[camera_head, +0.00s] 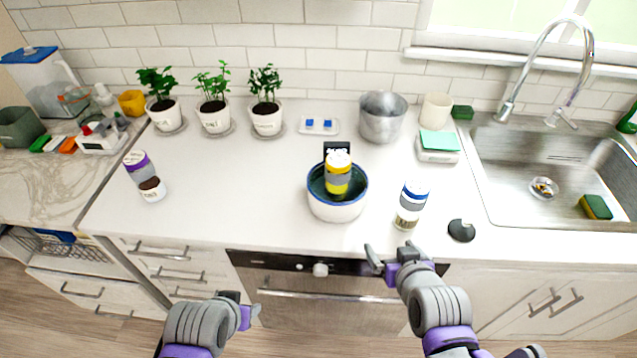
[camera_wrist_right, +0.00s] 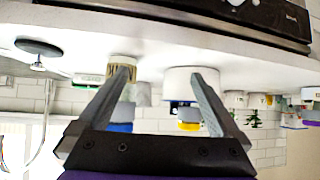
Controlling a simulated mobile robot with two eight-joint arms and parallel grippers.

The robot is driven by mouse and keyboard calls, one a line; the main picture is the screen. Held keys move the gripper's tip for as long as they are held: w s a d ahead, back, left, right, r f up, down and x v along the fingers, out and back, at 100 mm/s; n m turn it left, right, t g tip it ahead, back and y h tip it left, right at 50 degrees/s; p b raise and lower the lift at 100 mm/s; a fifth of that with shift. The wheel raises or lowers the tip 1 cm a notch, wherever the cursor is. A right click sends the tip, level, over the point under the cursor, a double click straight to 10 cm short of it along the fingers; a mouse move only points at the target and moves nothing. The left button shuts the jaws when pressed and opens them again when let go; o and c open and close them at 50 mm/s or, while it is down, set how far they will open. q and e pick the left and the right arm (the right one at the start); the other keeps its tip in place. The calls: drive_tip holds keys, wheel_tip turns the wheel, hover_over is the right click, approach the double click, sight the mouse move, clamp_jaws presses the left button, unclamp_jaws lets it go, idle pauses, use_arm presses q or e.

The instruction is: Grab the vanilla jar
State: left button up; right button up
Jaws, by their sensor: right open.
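Three jars stand on the counter, and I cannot read which label says vanilla. One jar with a blue-and-white lid (camera_head: 412,205) stands right of the bowl; it also shows upside down in the right wrist view (camera_wrist_right: 120,112). A yellow-lidded jar (camera_head: 338,175) sits inside a white bowl (camera_head: 337,210). A purple-lidded jar (camera_head: 142,172) with dark contents stands at the left. My right gripper (camera_head: 393,255) is open and empty at the counter's front edge, just short of the blue-lidded jar. My left gripper (camera_head: 243,310) is low in front of the oven; its jaws are unclear.
Potted herbs (camera_head: 265,115) line the back wall. A dark round object (camera_head: 461,230) lies right of the blue-lidded jar, before the sink (camera_head: 550,165). The left-centre counter is clear.

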sight(336, 152)
drive_tip(key=w+a+r+t+y, duration=0.1)
drive_tip(key=w+a+r+t, duration=0.1)
drive_tip(key=w+a, duration=0.1)
drive_tip(key=w+a+r+t+y+b, duration=0.1)
drive_tip(key=w+a+r+t, duration=0.1)
drive_tip(key=w+a+r, duration=0.1)
drive_tip(key=w+a+r+n+t+y+b, duration=0.1)
drive_tip(key=w+a+r+t, duration=0.2)
drive_tip(key=w, duration=0.1)
drive_tip(key=shift+w+a+r, duration=0.1)
drive_tip(key=shift+a+r, duration=0.05)
drive_tip(key=shift+r, duration=0.1)
drive_tip(key=x, duration=0.4)
drive_tip(key=shift+w+a, duration=0.1)
drive_tip(key=shift+w, duration=0.25)
drive_tip(key=shift+a+x, duration=0.15)
drive_tip(key=shift+x, duration=1.35)
drive_tip(key=shift+a+x, duration=0.1)
drive_tip(key=shift+x, duration=1.35)
drive_tip(key=shift+s+f, duration=0.15)
clamp_jaws()
